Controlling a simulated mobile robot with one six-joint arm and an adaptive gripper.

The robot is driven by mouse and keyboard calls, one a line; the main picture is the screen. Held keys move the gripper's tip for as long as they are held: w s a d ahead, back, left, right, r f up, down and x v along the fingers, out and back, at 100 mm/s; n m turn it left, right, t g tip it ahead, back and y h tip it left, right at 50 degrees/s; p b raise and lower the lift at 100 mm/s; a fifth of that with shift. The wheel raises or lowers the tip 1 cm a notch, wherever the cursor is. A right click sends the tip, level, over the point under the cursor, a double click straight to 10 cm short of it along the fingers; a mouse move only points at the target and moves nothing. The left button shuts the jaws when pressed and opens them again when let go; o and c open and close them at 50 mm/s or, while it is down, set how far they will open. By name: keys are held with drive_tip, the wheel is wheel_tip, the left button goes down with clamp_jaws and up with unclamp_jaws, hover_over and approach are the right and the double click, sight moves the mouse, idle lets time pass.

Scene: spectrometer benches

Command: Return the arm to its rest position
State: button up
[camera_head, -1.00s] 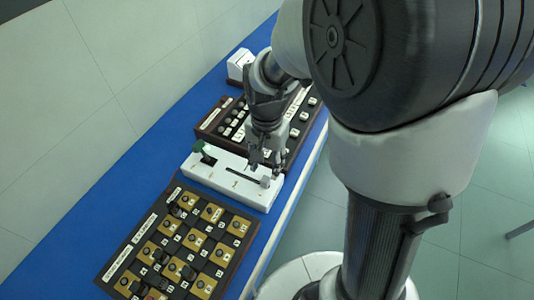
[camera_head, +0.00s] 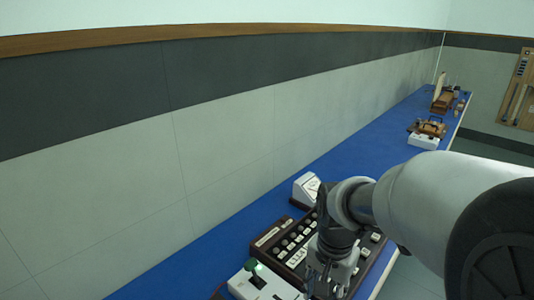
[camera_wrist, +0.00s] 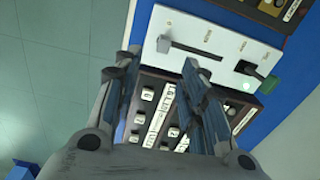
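My gripper (camera_head: 328,284) hangs low at the bottom of the head view, in front of the dark button panel (camera_head: 268,238) and right of the white box (camera_head: 240,290). In the wrist view my gripper (camera_wrist: 160,60) has its two fingers spread apart with nothing between them. The white box (camera_wrist: 222,42) with a slot and a green knob (camera_wrist: 269,84) lies beyond the fingertips. The button panel (camera_wrist: 148,94) shows between and behind the fingers. I cannot tell the exact height of the fingertips above the bench.
The blue bench (camera_head: 215,250) runs along the tiled wall (camera_head: 225,150) to the far right. A small white meter (camera_head: 305,190) stands behind the panel. Farther along are a white box with a wooden device (camera_head: 430,129) and other wooden apparatus (camera_head: 442,100). Floor (camera_wrist: 60,70) lies open beside the bench.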

drive_tip(key=s+r+n+t, duration=0.4)
drive_tip(key=s+r+n, duration=0.4)
drive_tip(key=s, duration=0.7)
drive_tip(key=shift+r, duration=0.7)
drive_tip(key=shift+c, duration=0.4)
idle(1.4)
